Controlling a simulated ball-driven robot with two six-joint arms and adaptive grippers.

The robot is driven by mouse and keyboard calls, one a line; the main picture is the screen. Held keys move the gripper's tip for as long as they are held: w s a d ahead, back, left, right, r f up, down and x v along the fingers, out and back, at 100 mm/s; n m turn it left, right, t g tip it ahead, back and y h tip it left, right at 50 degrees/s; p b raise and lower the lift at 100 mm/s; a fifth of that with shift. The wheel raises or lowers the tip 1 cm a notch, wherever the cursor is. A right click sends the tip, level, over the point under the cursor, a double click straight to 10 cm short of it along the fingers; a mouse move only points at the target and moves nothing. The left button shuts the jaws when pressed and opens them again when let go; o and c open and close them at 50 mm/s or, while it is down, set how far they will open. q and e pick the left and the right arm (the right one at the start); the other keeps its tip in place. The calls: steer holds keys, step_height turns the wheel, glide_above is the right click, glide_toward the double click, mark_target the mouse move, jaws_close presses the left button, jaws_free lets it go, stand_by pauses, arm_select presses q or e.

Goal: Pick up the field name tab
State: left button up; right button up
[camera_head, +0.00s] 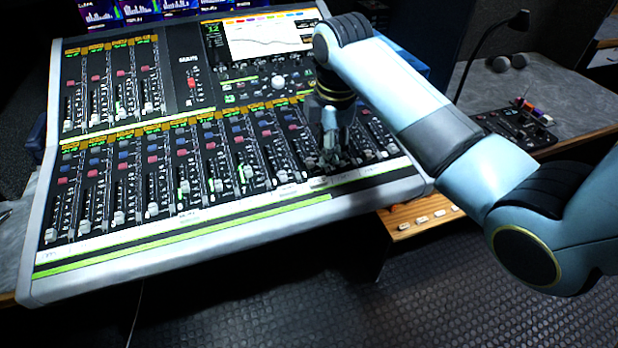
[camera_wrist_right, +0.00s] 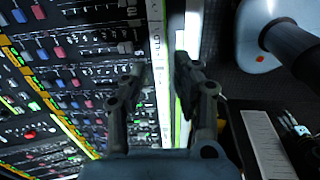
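My right gripper (camera_head: 334,158) is low over the front edge of the mixing console, near its right end. In the right wrist view its two fingers (camera_wrist_right: 163,72) are apart, with the pale label strip (camera_wrist_right: 155,42) and a green line between and beyond them. Dark lettering shows on that strip, too small to read for sure. Small white tabs lie along the strip in the head view; one (camera_head: 290,188) is left of the gripper. I cannot tell which is the field name tab. Nothing is visibly held. My left gripper is out of view.
The console (camera_head: 180,232) has rows of upright faders and knobs close to the gripper. A wooden ledge (camera_head: 420,215) with several pale pieces is at its right. A small control panel (camera_head: 515,125) and a gooseneck lamp (camera_head: 490,45) stand on the desk further right.

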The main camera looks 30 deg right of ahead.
mark_target(320, 180)
steer(key=f, duration=0.3)
steer(key=w+f, duration=0.1)
steer(key=f, duration=0.2)
steer(key=w+f, duration=0.1)
steer(key=f, duration=0.3)
steer(key=shift+b, duration=0.35)
steer(key=shift+c, duration=0.2)
steer(key=c, duration=0.6)
steer(key=shift+o, duration=0.2)
steer(key=shift+r, duration=0.1)
